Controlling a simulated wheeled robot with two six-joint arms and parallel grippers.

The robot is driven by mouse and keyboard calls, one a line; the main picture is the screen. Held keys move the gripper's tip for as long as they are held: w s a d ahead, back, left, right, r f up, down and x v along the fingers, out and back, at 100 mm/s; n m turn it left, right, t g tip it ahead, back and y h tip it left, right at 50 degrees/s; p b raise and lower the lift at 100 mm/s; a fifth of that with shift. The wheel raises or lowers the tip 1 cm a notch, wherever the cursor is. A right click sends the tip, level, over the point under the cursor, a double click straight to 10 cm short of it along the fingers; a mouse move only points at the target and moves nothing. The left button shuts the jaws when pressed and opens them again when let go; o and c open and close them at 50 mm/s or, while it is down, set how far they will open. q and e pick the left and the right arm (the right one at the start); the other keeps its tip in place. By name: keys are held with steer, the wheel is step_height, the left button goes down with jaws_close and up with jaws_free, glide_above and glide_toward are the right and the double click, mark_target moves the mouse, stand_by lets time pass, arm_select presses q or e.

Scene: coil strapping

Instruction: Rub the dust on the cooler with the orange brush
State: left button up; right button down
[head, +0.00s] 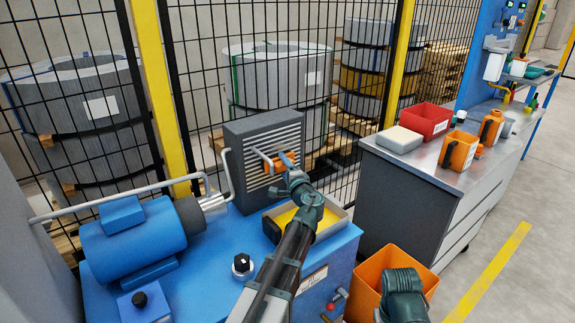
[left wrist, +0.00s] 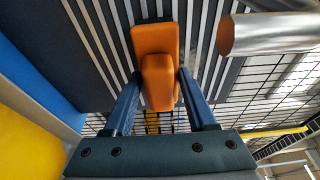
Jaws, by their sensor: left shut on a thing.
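The cooler (head: 250,145) is a dark grey box with a light slatted front, standing on the blue power unit. Its slats (left wrist: 90,50) fill the upper part of the left wrist view. My left gripper (head: 275,160) is in front of the slats, shut on the orange brush (head: 286,160). In the left wrist view the brush (left wrist: 157,60) sits between both fingers, its far end at or very near the slats; I cannot tell whether it touches. I cannot make out dust on the visible slats. My right gripper is not in view; only part of my right arm shows at the bottom.
A blue motor (head: 130,240) and a metal pipe stand left of the cooler. A tray with yellow inside (head: 335,222) lies below my left gripper. An orange bin (head: 370,275) stands on the floor. A grey bench (head: 440,170) holds several containers. Wire fencing is behind.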

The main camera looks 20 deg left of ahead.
arm_select(q)
steer(key=shift+s+a, duration=0.65)
steer(key=shift+s, duration=0.25)
steer(key=shift+r+p, duration=0.8)
steer(key=shift+d, duration=0.1)
steer(key=shift+w+d+f, duration=0.1)
steer(key=shift+w+d, duration=0.45)
steer(key=shift+w, duration=0.3)
steer(key=shift+w+d, duration=0.55)
steer(key=shift+w, duration=0.3)
